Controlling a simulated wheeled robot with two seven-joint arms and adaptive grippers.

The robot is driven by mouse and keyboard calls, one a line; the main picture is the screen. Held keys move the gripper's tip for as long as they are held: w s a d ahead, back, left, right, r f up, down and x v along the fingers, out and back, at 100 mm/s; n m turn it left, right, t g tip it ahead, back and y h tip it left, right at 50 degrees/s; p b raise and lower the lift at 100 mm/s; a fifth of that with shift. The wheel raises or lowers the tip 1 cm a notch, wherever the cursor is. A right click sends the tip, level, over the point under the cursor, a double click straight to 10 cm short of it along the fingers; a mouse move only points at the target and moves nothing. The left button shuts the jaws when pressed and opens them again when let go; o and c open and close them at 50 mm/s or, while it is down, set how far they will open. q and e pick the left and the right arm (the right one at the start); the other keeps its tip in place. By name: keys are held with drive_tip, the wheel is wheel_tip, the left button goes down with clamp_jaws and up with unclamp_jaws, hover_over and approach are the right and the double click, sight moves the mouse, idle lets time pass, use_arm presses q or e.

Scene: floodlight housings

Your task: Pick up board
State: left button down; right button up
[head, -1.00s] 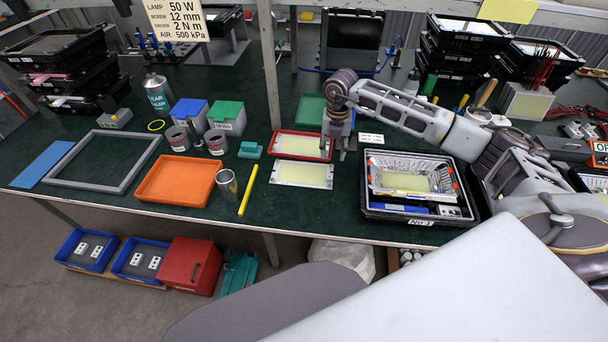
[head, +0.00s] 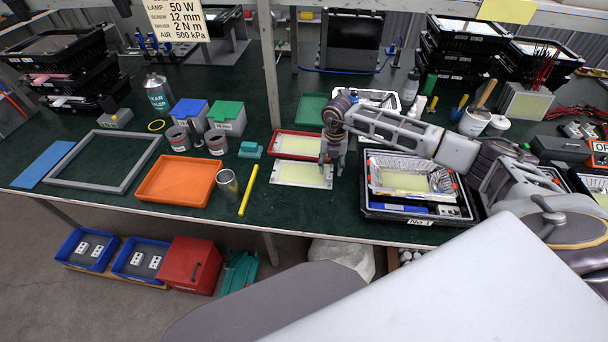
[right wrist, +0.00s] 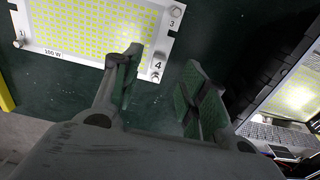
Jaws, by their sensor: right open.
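A white LED board (head: 301,174) with a yellow LED field lies flat on the green bench in front of a red tray. The right wrist view shows this board (right wrist: 90,28) with "100 W" and corner numbers 1, 3 and 4. A second yellow-faced board (head: 297,144) lies in the red tray (head: 273,149). My right gripper (head: 333,168) is at the right end of the front board. In the right wrist view the gripper (right wrist: 163,80) is open and empty, its left finger overlapping the board near corner 4. My left gripper is not in view.
Right of the gripper is a black tray (head: 412,216) marked No 1, holding a silver housing (head: 380,165) with a yellow panel. Left are a yellow bar (head: 248,190), a metal cup (head: 228,184) and an orange tray (head: 178,182). The green bench is clear in front of the board.

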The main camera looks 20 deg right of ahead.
sight(330, 177)
drive_tip(key=shift+s+a+f+p, duration=0.1)
drive_tip(key=shift+f+p, duration=0.1)
drive_tip(key=shift+f, duration=1.1)
drive_tip(key=shift+s+f+p, duration=0.1)
drive_tip(key=shift+f+p, duration=0.1)
drive_tip(key=shift+f, duration=1.1)
clamp_jaws()
